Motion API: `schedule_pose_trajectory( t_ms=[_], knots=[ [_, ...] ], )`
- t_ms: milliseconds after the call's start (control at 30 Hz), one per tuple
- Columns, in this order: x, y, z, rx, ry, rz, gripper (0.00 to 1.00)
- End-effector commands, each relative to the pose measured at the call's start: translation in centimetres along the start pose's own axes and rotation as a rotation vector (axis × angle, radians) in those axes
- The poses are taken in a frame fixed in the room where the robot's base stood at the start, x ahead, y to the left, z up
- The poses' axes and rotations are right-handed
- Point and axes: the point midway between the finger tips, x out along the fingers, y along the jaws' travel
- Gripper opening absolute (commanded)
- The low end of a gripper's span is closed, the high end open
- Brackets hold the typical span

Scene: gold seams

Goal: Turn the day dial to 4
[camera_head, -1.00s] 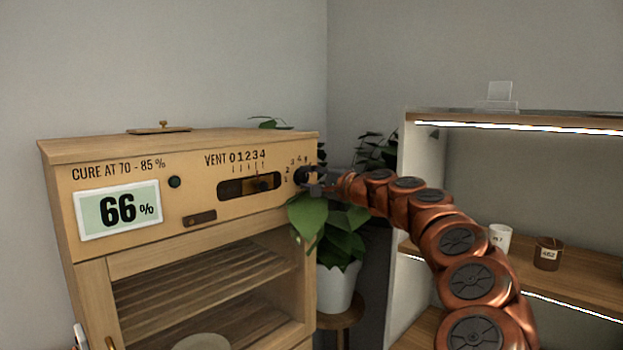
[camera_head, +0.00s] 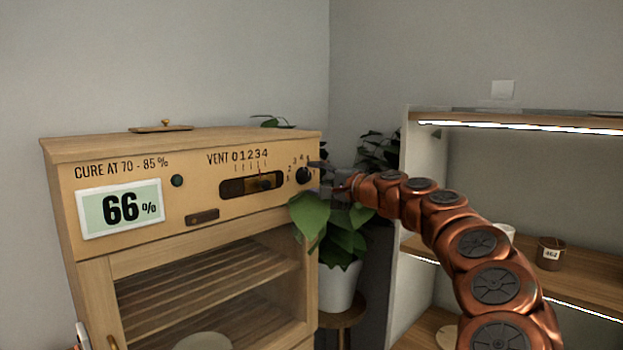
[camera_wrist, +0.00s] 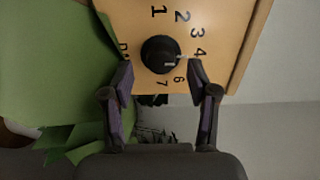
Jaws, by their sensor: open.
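The day dial is a round black knob (camera_wrist: 160,54) on the tan panel, ringed by black numbers, in the wrist view. Its pale mark faces right, near and slightly below the 4 (camera_wrist: 201,52); the exact setting is hard to tell. The 5 is not visible near my right-hand finger. The knob also shows at the cabinet's right front (camera_head: 303,175) in the head view. My gripper (camera_wrist: 161,76) is open, its fingers apart on either side just below the knob in the picture, holding nothing. In the head view my gripper (camera_head: 330,180) is just right of the knob.
The wooden cabinet (camera_head: 180,140) has a 66% display (camera_head: 120,208) and a vent slider (camera_head: 262,183). A leafy plant (camera_head: 340,228) stands close under my gripper; its green leaf (camera_wrist: 45,70) fills the wrist view's left. Shelves (camera_head: 590,275) stand at right.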

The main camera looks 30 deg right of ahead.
Motion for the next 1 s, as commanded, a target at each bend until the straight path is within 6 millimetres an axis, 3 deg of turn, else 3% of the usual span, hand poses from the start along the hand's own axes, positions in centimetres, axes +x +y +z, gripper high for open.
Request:
schedule_pose_trajectory(
  t_ms=[500, 700, 1000],
  knots=[
    [-8.2, -0.2, -0.1, -0.002, 0.002, -0.003, 0.59],
    [-9.6, -0.1, 0.0, -0.001, 0.000, -0.002, 0.59],
    [-9.8, -0.1, 0.0, -0.001, 0.000, -0.002, 0.59]
  ],
)
